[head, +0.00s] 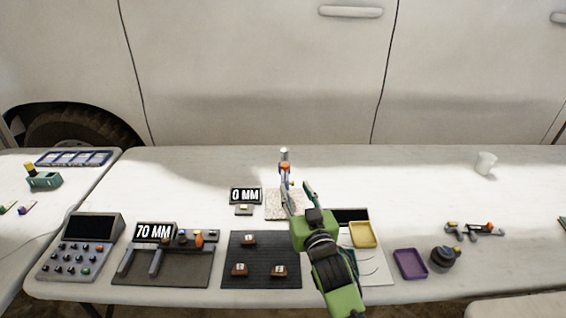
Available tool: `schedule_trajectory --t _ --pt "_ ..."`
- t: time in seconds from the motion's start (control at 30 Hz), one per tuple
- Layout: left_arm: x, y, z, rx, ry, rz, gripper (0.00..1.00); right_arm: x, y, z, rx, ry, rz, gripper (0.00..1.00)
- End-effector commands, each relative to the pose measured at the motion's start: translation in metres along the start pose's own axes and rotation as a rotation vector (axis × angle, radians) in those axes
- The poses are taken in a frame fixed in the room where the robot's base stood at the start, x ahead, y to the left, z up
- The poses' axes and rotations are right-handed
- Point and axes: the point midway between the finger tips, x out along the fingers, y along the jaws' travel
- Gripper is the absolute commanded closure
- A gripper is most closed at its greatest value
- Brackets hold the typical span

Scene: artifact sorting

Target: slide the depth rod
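A small upright gauge (284,170) with a pale top and an orange part stands at the back edge of a speckled square block (277,211). I take its thin upright part to be the depth rod, but it is too small to be sure. A black display (245,195) left of it reads "0 MM". My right gripper (298,190) reaches in from the front with its two fingers spread, just in front and to the right of the gauge. Its fingers hide part of the block and perhaps the gauge's lower end. I cannot tell whether a finger touches the gauge. My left gripper is out of view.
A dark mat (262,249) with several brown blocks lies in front. Left is a caliper board (166,274) with a "70 MM" display, then a button console (82,247). Right are a yellow tray (362,235), a purple tray (410,264) and a dark round object (445,259). The back right is mostly clear.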

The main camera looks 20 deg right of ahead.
Motion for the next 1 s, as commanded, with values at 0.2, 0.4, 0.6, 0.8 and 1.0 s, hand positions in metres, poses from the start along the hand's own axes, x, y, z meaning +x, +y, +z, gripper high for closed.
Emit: schedule_trajectory --t 0.2,0.4,0.6,0.8,1.0 --pt "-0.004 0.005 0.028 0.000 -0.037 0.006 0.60 0.041 0.000 -0.002 0.000 0.001 0.000 0.66" --pt "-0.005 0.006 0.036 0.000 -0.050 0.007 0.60 0.080 0.000 -0.001 0.000 0.000 0.000 0.66" --pt "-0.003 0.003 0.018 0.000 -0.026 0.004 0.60 0.110 0.001 -0.001 0.000 -0.001 0.001 0.66" --pt "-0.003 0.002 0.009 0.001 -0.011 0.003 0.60 0.125 0.000 0.000 0.000 -0.002 0.000 0.66" --pt "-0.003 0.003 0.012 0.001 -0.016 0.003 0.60 0.128 0.000 0.000 0.000 -0.002 0.000 0.66"
